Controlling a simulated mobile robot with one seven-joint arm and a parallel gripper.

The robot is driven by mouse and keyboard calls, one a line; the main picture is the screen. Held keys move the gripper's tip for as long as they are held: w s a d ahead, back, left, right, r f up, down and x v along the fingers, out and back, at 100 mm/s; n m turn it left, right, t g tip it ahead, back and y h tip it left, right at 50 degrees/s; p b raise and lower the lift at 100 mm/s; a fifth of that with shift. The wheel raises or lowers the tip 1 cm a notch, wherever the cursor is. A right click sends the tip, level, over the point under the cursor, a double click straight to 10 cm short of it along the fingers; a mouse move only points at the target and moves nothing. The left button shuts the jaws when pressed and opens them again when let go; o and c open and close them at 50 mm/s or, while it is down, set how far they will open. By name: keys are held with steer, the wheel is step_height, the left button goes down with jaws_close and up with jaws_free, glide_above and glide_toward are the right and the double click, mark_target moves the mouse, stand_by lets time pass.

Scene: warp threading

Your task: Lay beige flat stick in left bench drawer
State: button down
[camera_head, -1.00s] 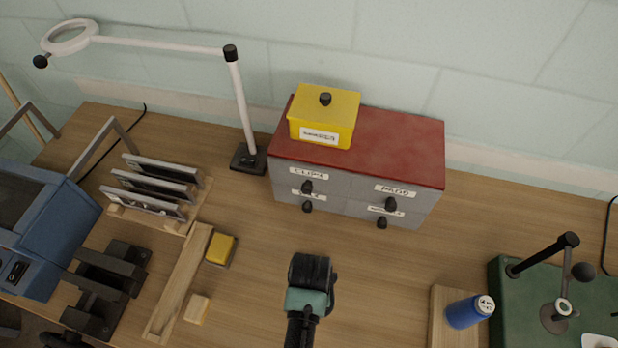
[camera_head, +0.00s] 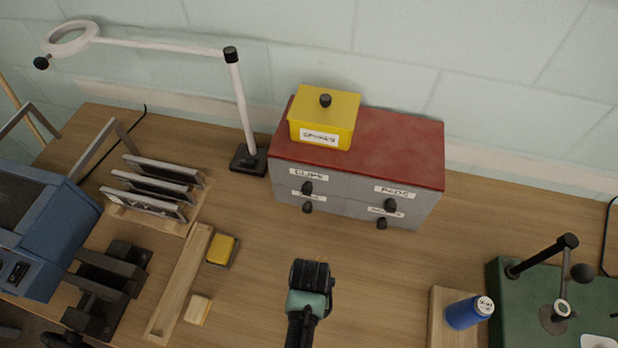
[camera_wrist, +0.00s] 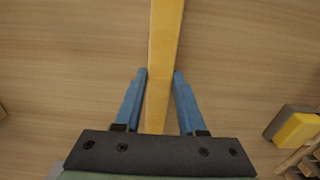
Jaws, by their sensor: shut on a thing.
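The beige flat stick (camera_wrist: 162,60) is between the two blue fingers of my gripper (camera_wrist: 160,72) in the wrist view. It runs from the palm out past the top edge of the picture. The fingers are shut on it. In the head view my gripper (camera_head: 311,275) is over the middle of the bench, in front of the drawer chest, and the stick cannot be made out there. No drawer of the bench itself is seen in either view.
A grey chest with a red top (camera_head: 395,145) and shut, black-knobbed drawers stands at the back. A yellow box (camera_head: 325,115) sits on it. Left are a yellow sponge (camera_head: 221,249), a long wooden piece (camera_head: 180,285) and a frame rack (camera_head: 155,190).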

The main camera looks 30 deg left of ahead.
steer(key=shift+r, duration=0.1)
step_height(320, 180, up, 10)
steer(key=w+d+m+b, duration=0.3)
steer(key=w+d, duration=0.4)
steer(key=d, duration=0.3)
steer(key=shift+r+b, duration=0.25)
steer(key=shift+b, duration=0.45)
